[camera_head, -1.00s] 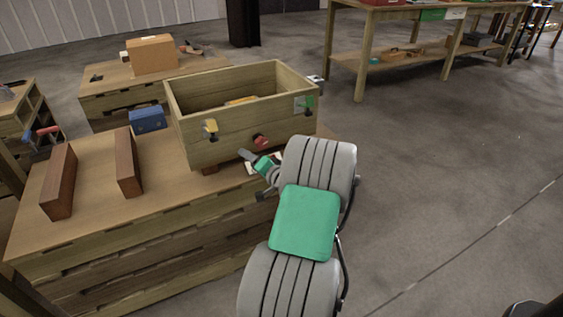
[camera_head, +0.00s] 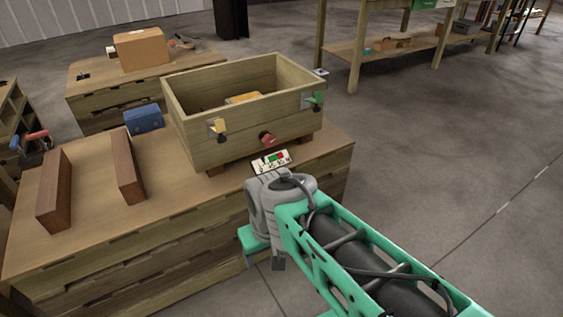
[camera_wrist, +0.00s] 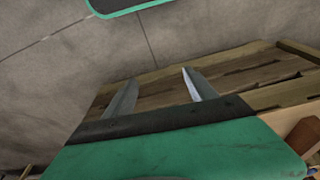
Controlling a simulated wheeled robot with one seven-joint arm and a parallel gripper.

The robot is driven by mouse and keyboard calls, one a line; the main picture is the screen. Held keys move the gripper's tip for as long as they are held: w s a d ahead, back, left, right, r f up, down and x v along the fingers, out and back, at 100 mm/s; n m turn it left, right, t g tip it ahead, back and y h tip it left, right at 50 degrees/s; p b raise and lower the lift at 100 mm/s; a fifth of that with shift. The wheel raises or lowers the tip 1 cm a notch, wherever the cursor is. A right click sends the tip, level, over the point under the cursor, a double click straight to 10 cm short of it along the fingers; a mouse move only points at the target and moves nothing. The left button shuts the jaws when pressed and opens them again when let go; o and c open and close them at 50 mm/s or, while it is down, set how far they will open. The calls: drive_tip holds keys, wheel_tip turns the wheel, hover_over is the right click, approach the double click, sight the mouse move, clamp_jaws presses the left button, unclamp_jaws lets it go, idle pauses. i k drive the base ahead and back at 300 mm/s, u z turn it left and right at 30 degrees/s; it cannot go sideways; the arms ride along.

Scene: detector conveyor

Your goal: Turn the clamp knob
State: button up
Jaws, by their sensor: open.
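A red knob (camera_head: 267,139) sits low on the front wall of the wooden box (camera_head: 190,150). A yellow lever piece (camera_head: 218,128) is left of it and a green one (camera_head: 315,99) is right of it. I cannot tell for sure which is the clamp knob. My gripper (camera_wrist: 160,84) is open, with its two fingers apart and nothing between them. In the head view my wrist is in front of the workbench, below and near the red knob; the fingers are mostly hidden there. The knob does not show in the wrist view.
The workbench top (camera_head: 90,215) bears two brown blocks (camera_head: 128,165) and a blue box (camera_head: 143,119) left of the wooden box. A small label panel (camera_head: 271,162) lies before the box. Another bench with a cardboard box (camera_head: 140,50) stands behind. Floor at right is clear.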

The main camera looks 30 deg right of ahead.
sight(269, 140)
drive_tip(key=k, duration=0.55)
drive_tip(key=u, duration=0.8)
drive_tip(key=i, duration=1.25)
drive_tip(key=z, duration=0.7)
